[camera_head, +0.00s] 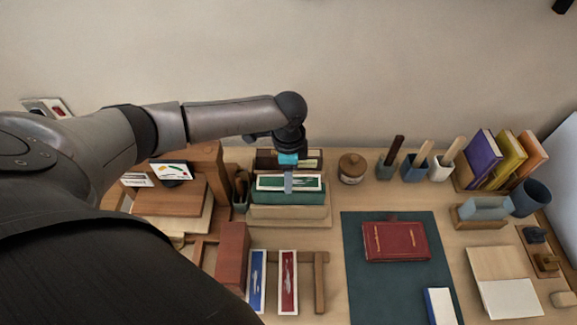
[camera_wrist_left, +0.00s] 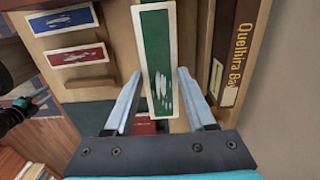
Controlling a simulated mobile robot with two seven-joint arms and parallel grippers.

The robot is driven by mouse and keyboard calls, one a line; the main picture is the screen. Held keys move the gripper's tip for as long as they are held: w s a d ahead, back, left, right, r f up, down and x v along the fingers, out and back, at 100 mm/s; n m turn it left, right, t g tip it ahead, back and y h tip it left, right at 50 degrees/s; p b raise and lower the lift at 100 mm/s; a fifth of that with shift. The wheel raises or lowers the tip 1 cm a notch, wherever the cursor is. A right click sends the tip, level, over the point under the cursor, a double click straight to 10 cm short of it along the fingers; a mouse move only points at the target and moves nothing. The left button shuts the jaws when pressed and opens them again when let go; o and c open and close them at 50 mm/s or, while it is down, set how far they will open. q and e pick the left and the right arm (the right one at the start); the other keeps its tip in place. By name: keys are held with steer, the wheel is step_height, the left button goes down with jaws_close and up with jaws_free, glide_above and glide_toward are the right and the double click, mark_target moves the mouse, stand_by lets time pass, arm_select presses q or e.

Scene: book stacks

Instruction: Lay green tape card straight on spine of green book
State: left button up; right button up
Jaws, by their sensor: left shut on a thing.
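The green tape card, green with a white border and white marks, is between my left gripper's fingers (camera_wrist_left: 160,72) in the left wrist view. The card (camera_wrist_left: 155,45) runs lengthwise away from the hand. In the head view my left gripper (camera_head: 288,188) points down at the card (camera_head: 308,183), above the green book (camera_head: 268,198). The book lies on a pale block, its long side facing me. I cannot tell whether the card touches it. What looks like my right gripper (camera_wrist_left: 28,104) shows small at the wrist view's left edge; its jaws are unclear.
A blue card (camera_head: 257,278) and a red card (camera_head: 288,280) lie in front of the stack. A red book (camera_head: 395,241) lies on a dark green mat (camera_head: 366,295) to the right. Behind the card stands a dark brown book (camera_wrist_left: 232,50). A jar (camera_head: 352,168) is close by on the right.

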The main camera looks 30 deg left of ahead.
arm_select(q)
steer(key=shift+f+b, duration=0.55)
steer(key=shift+f, duration=0.65)
stand_by(1.1)
steer(key=o, duration=1.4)
steer(key=shift+r+p, duration=3.55)
steer(key=shift+p, duration=0.55)
